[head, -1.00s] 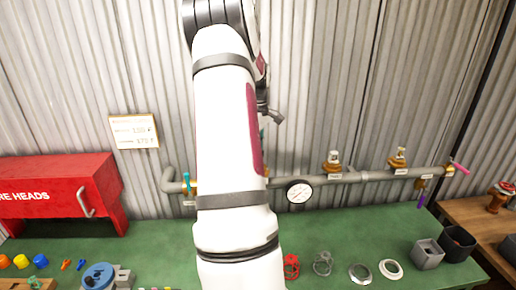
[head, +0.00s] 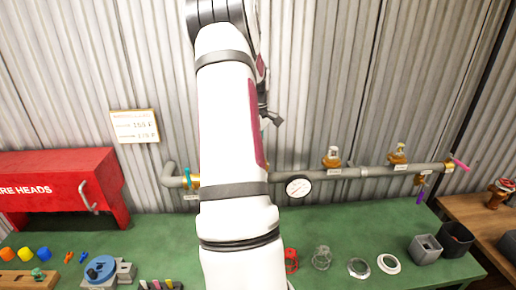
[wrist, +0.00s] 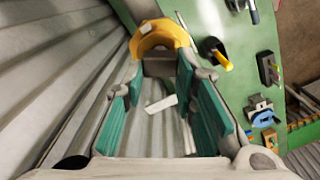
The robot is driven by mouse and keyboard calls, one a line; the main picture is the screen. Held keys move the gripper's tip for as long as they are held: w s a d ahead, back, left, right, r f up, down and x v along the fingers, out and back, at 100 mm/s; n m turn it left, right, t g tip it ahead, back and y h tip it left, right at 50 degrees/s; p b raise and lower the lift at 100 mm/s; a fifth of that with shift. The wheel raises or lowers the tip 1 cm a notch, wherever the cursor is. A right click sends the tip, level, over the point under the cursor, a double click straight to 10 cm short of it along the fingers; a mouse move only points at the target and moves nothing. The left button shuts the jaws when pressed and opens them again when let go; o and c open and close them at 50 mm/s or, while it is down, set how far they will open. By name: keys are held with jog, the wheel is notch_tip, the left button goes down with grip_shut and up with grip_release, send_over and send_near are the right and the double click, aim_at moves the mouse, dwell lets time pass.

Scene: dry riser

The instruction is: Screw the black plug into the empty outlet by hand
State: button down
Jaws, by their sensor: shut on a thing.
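My gripper (wrist: 162,68) has its two teal-padded fingers closed around a small grey-brown piece (wrist: 158,66). I cannot clearly tell whether this piece is the black plug. A rounded yellow fitting (wrist: 160,36) arches just past the fingertips; whether it touches the held piece is unclear. In the head view my arm covers the middle of the grey pipe (head: 325,176), and the fingertips are hidden. The empty outlet cannot be made out there.
A gauge (head: 298,187) and valves (head: 332,158) sit on the pipe. The green bench (head: 330,225) holds a blue-topped vise (head: 100,268), coloured caps (head: 24,253) and rings (head: 388,263). A red cabinet (head: 60,190) stands left. The corrugated wall (head: 400,70) is close behind.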

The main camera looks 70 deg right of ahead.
jog(key=shift+f, duration=0.3)
jog(key=m+b, duration=0.1)
jog(key=m, duration=0.2)
jog(key=shift+w+d+f, duration=0.1)
jog(key=shift+m+b, duration=0.35)
jog(key=shift+m, duration=0.95)
jog(key=m+b, duration=0.1)
jog(key=m, duration=0.2)
jog(key=shift+d, duration=0.15)
jog(key=shift+m+b, duration=0.6)
jog(key=shift+m, duration=0.5)
jog(key=shift+s+m, duration=0.3)
